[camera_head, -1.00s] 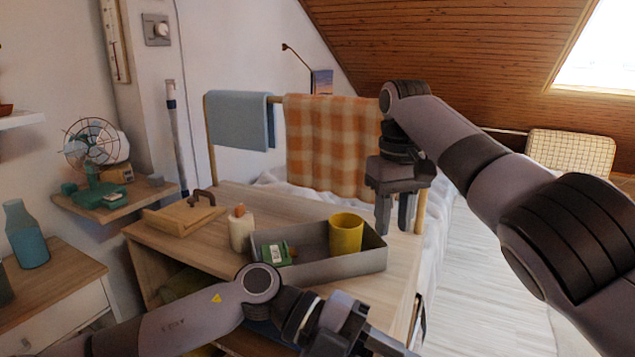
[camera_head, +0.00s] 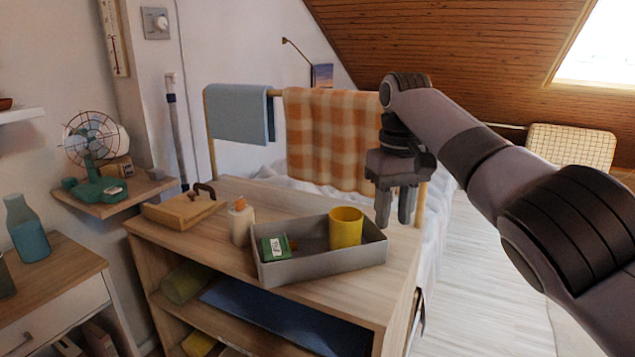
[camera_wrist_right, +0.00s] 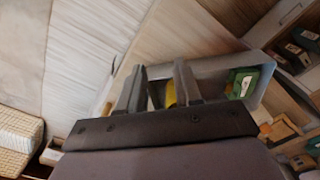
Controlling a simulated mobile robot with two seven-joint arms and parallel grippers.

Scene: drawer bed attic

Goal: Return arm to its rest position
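My right gripper (camera_head: 394,205) hangs fingers down just right of the grey tray's right end, above the cabinet top. Its two fingers are apart with nothing between them, and they also show apart in the right wrist view (camera_wrist_right: 157,88). My right arm comes in from the right edge. My left gripper and left arm are not in view.
The grey tray (camera_head: 330,272) on the wooden cabinet (camera_head: 215,241) holds a yellow cup (camera_head: 346,229) and a green box (camera_head: 275,247). A cream bottle (camera_head: 241,222) and a wooden-lidded box (camera_head: 180,212) stand left. An orange checked cloth (camera_head: 330,140) hangs behind. The floor at right is clear.

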